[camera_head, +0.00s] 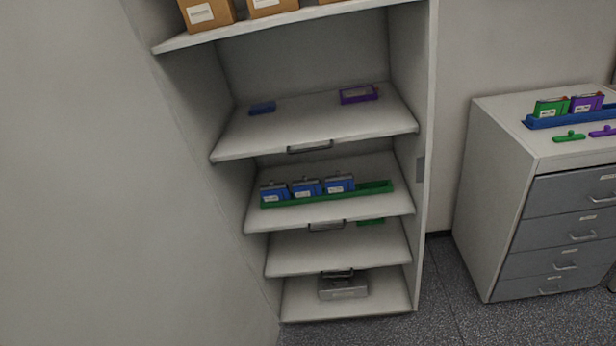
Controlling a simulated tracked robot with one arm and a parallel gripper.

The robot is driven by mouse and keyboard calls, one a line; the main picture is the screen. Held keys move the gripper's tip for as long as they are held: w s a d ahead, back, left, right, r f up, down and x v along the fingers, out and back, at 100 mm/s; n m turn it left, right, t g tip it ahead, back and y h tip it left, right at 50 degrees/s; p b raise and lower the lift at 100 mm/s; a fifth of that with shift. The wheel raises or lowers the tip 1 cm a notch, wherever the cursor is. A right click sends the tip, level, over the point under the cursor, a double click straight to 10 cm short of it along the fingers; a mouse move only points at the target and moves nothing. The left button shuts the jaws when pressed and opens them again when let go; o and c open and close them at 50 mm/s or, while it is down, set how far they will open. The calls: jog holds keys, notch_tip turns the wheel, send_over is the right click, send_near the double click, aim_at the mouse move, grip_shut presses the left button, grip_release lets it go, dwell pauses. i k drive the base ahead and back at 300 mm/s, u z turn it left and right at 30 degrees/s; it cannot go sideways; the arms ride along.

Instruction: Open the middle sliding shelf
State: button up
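An open white cabinet (424,60) stands in the middle of the view, with three handled sliding shelves one above another. The middle sliding shelf (385,215) has a dark bar handle (326,225) at the centre of its front edge. It looks pushed in, its front edge near the cabinet's front. On it lies a green tray (375,189) with three blue battery-like packs (306,188). The upper sliding shelf (310,120) has its own handle (310,147), and the lower sliding shelf (300,255) has another (338,273). My gripper is not in view.
Cardboard boxes (208,12) stand on the top board. The upper shelf holds a blue item (262,107) and a purple tray (358,94). A metal box (343,287) sits at the bottom. A drawer unit (490,190) stands at right. Dark floor (440,290) lies bare between them.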

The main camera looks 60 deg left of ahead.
aim_at(381, 191)
jog(key=u, duration=0.35)
jog(key=i, duration=1)
jog(key=u, duration=0.4)
